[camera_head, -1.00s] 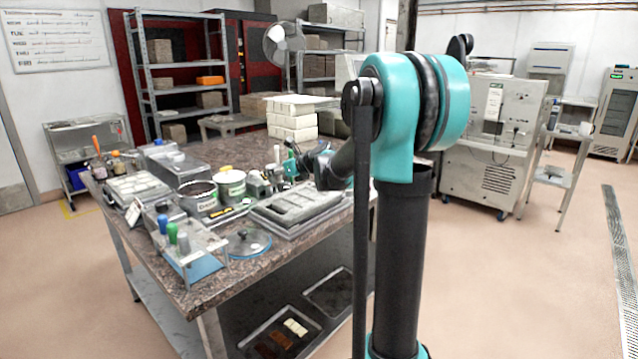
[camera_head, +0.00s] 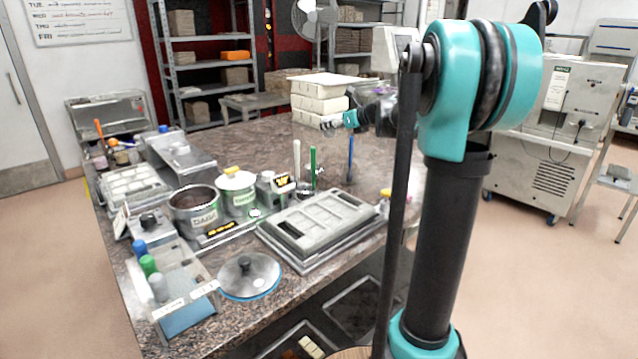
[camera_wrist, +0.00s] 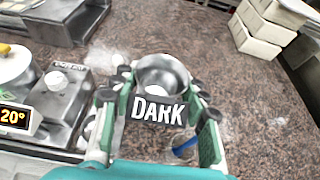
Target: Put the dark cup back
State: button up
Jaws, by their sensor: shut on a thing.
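The dark cup (camera_wrist: 163,73) is a small round metal cup with a black plate lettered DARK. In the wrist view it sits between the green-padded fingers of my gripper (camera_wrist: 160,88), which is shut on it. The cup looks upright and its mouth faces the camera. In the head view my gripper (camera_head: 348,120) is above the far part of the table, in front of the white blocks; the cup is too small there to make out clearly.
The stone-topped table (camera_head: 255,145) holds a dark-labelled pot (camera_head: 195,212), a white lidded pot (camera_head: 237,192), a mould tray (camera_head: 318,222) and a round lid (camera_head: 250,274). A blue upright stick (camera_head: 350,160) stands below my gripper. White blocks (camera_head: 320,100) are stacked behind. The far-middle tabletop is bare.

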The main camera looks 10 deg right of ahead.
jog(key=shift+w+f, duration=0.2)
notch_tip(320, 180, down, 19)
jog(key=shift+a+f, duration=0.1)
jog(key=shift+f, duration=0.1)
dwell(0.4)
jog(key=o, duration=1)
jog(key=shift+f, duration=0.1)
jog(key=shift+o, duration=0.2)
jog(key=v, duration=1.2)
jog(key=shift+r, duration=0.2)
